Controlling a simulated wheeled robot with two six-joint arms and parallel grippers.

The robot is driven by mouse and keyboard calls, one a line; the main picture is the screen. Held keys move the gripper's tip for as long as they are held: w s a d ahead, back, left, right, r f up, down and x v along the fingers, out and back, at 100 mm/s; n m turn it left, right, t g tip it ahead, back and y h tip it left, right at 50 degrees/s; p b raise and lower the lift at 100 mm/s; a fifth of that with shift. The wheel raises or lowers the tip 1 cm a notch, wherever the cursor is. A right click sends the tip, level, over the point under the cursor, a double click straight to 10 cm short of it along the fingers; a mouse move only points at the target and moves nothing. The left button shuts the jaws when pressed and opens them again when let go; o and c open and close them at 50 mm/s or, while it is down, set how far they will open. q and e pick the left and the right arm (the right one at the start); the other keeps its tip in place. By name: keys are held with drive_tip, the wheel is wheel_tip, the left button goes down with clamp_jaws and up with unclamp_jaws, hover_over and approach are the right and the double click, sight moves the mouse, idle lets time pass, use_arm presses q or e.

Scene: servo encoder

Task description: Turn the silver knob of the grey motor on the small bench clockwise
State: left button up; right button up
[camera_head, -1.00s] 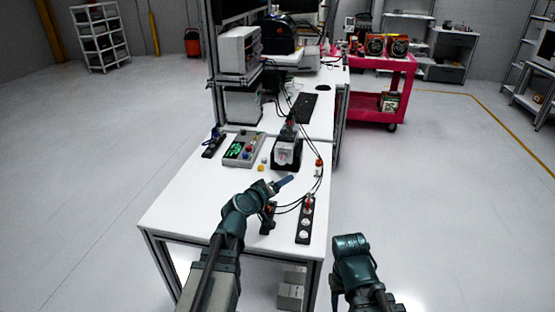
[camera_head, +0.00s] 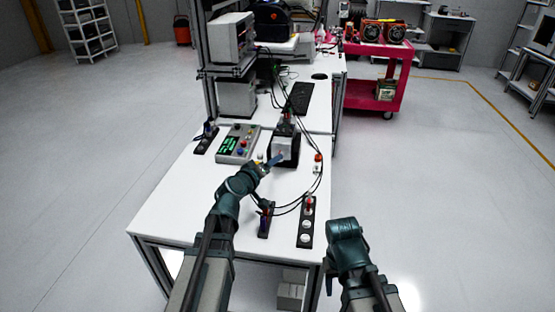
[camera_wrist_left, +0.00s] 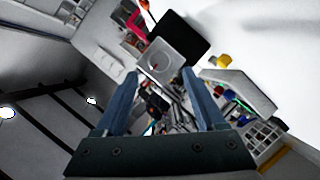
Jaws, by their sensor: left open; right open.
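The grey motor (camera_head: 284,148) stands on the white bench, with a dark body and a light front face. In the left wrist view the motor (camera_wrist_left: 172,50) shows its pale square face, with the round silver knob (camera_wrist_left: 158,62) and a small red mark on it. My left gripper (camera_head: 276,161) is right in front of the motor face and partly hides it. In the left wrist view its two fingers (camera_wrist_left: 161,78) are spread apart, with the knob beyond and between their tips; contact cannot be made out. My right gripper (camera_head: 331,284) hangs empty beside the bench's right edge, its opening hard to see.
A control box with a green display (camera_head: 236,144) stands left of the motor. A black strip with round buttons (camera_head: 306,222) and a small dark device (camera_head: 265,220) lie at the front right. Black cables loop right of the motor. The bench's front left is clear.

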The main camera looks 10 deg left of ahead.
use_arm(q)
drive_tip(key=b+x, duration=0.1)
drive_tip(key=x, duration=0.5)
drive_tip(key=shift+w, duration=0.1)
clamp_jaws()
